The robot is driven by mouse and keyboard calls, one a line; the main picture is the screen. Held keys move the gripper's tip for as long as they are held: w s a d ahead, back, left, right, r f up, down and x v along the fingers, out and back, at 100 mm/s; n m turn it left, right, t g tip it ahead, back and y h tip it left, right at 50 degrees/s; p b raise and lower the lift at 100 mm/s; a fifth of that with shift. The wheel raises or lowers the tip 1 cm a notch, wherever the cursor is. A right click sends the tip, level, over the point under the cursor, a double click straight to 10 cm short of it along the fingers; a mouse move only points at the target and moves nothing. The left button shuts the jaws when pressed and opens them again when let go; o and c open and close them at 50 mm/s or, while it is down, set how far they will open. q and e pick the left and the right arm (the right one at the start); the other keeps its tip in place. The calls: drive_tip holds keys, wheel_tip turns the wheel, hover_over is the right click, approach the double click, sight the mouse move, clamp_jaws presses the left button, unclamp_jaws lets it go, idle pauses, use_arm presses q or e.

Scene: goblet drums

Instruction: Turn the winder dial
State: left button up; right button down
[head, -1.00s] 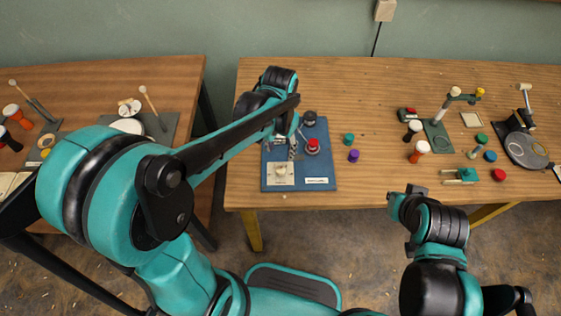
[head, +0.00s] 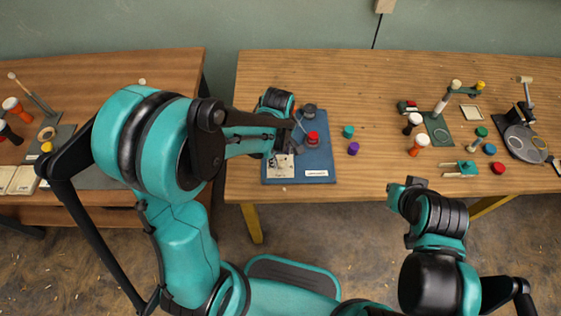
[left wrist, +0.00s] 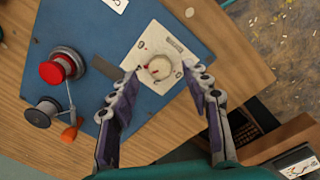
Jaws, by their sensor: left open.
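The winder dial (left wrist: 159,67) is a round cream knob with a small red mark, on a white plate (left wrist: 171,44). In the head view the plate (head: 275,173) shows at the front left of the blue board, and my left gripper covers much of the dial. My left gripper (left wrist: 160,76) is open above the plate, its fingertips on either side of the dial's near part. I cannot tell whether they touch it. It also shows in the head view (head: 282,150). My right gripper (head: 404,189) is in front of the table, away from the dial; its jaws are unclear.
The blue board (head: 318,160) also bears a red-topped spool (left wrist: 52,72) and a dark spool (left wrist: 41,113). A teal cap (head: 348,131) and a purple cap (head: 353,148) stand right of it. Several drums and tools fill the table's right side.

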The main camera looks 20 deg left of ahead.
sight(280, 164)
use_arm(q)
drive_tip(key=shift+f+b, duration=0.4)
drive_tip(key=shift+f, duration=1.05)
clamp_jaws()
drive_tip(key=shift+m, duration=0.4)
drive_tip(key=m, duration=0.5)
drive_tip(key=shift+m, duration=0.3)
drive_tip(key=m, duration=0.5)
drive_tip(key=shift+b, duration=0.4)
drive_tip(key=shift+m, duration=0.4)
